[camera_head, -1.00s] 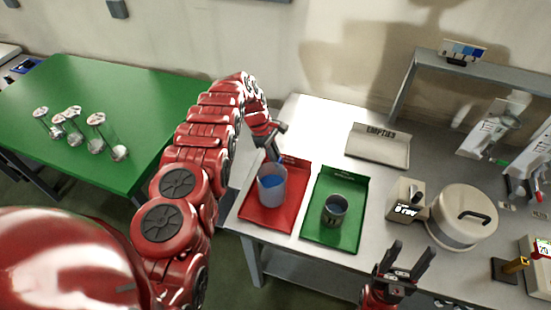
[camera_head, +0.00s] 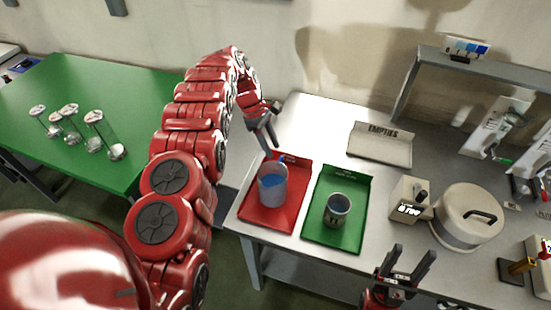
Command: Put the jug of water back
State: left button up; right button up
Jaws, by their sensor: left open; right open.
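The jug of water (camera_head: 272,187) is a clear vessel with blue liquid. It stands upright in the red tray (camera_head: 290,220) on the grey bench. My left gripper (camera_head: 268,143) is open and empty, above and behind the jug, apart from it. My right gripper (camera_head: 410,262) is open and empty near the bench's front edge, at the lower right.
A green tray (camera_head: 318,225) with a metal cup (camera_head: 337,209) is right of the red tray. An "EMPTIES" tray (camera_head: 385,150) lies behind. A round lidded device (camera_head: 465,218) stands to the right. A green table (camera_head: 150,90) at left holds several glass vessels.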

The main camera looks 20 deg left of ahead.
pick_arm(q)
jog(key=b+v, duration=0.2)
jog(key=v, duration=0.4)
jog(key=shift+r, duration=0.35)
jog(key=shift+a, duration=0.25)
